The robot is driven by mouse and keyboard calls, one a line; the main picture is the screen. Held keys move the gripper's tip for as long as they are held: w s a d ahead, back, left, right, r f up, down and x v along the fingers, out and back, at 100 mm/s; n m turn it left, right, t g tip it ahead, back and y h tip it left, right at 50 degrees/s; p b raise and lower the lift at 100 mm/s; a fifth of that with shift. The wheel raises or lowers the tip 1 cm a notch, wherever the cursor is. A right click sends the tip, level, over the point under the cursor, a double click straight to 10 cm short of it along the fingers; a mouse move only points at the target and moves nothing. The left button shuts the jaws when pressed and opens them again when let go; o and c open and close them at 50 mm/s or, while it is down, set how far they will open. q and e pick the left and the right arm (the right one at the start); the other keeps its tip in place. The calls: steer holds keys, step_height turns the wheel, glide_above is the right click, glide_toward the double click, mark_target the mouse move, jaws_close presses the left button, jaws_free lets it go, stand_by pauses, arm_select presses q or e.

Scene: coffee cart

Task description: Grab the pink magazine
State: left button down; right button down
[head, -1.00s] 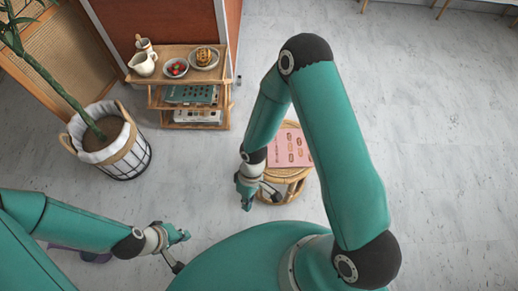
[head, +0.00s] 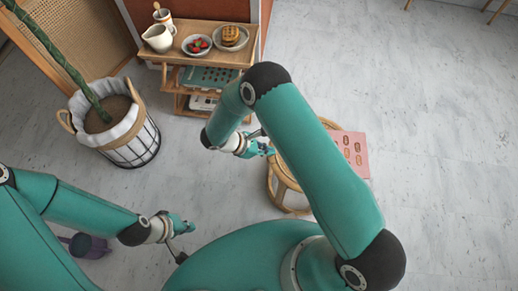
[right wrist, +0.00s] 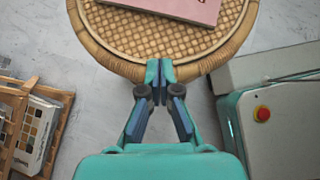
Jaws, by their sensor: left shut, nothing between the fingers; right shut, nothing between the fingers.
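The pink magazine (head: 352,152) lies flat on a round rattan stool (head: 284,196), partly hidden behind my right arm in the head view. In the right wrist view the magazine (right wrist: 190,8) shows only at the top edge, on the woven stool top (right wrist: 150,40). My right gripper (head: 268,150) is shut and empty at the stool's left side; in the right wrist view its fingertips (right wrist: 159,72) are at the stool's near rim, apart from the magazine. My left gripper (head: 188,227) is shut and empty at the lower left, far from the stool.
A wooden cart (head: 188,50) with a pitcher, strawberries and waffles on top, and books below, stands at the back. A plant basket (head: 128,130) is at the left. A purple object (head: 88,246) lies near my left arm.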

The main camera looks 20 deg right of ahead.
mark_target(279, 157)
steer(key=x, duration=0.5)
steer(key=shift+s+d+f, duration=0.15)
steer(key=shift+d, duration=0.1)
steer(key=shift+s+d, duration=0.2)
steer(key=shift+d, duration=0.95)
steer(key=shift+s+d, duration=0.1)
steer(key=shift+d, duration=0.45)
